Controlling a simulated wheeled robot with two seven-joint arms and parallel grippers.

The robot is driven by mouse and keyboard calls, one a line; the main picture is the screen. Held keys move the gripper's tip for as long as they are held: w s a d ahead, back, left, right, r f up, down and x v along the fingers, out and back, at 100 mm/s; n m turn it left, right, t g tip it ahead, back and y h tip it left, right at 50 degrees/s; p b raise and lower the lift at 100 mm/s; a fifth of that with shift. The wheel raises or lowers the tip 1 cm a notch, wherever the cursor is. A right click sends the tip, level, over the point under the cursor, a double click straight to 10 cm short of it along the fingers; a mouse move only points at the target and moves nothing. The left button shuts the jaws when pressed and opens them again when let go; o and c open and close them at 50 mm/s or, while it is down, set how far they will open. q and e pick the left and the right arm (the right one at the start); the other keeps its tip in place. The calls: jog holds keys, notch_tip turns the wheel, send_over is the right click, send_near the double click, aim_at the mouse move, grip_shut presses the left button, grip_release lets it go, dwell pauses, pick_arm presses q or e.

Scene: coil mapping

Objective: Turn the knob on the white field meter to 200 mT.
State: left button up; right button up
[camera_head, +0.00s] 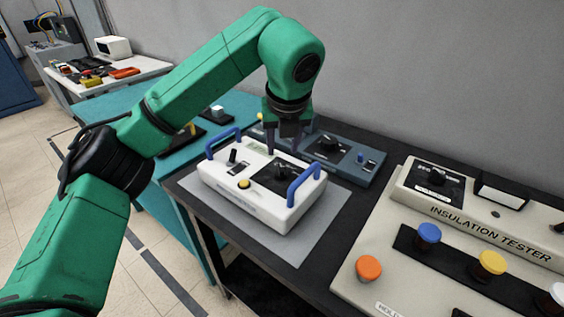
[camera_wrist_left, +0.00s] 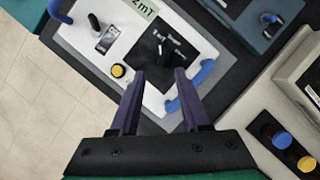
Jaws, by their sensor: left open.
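The white field meter (camera_head: 232,185) stands on a grey mat on the dark bench, with a blue handle at each end. Its black knob (camera_head: 281,173) sits on a black dial panel; the knob also shows in the left wrist view (camera_wrist_left: 163,49). The panel's scale marks are too small to read. A green display in the left wrist view (camera_wrist_left: 143,9) is cut off, with "mT" visible. My left gripper (camera_head: 284,152) points down above the dial panel, open and empty. In the left wrist view its fingertips (camera_wrist_left: 159,74) appear apart, just short of the knob. My right gripper is not seen.
A blue-grey meter (camera_head: 345,165) with its own knob stands close behind. The large insulation tester (camera_head: 385,245) with coloured buttons fills the right side. The white meter's blue handle (camera_head: 304,184) rises close beside the dial. A yellow button (camera_head: 244,184) and black toggle (camera_head: 232,156) stand on its top.

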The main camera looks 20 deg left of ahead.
aim_at(281, 167)
pick_arm(q)
jog(key=x, duration=0.8)
jog(key=shift+w+p, duration=0.15)
jog(key=shift+p, duration=0.15)
jog(key=shift+w+a+f, duration=0.1)
jog(key=shift+w+f, duration=0.05)
jog(key=shift+f, duration=0.15)
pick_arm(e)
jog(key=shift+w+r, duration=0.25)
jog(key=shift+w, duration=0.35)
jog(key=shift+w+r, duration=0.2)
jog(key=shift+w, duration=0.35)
pick_arm(q)
jog(key=shift+c, duration=0.3)
grip_shut()
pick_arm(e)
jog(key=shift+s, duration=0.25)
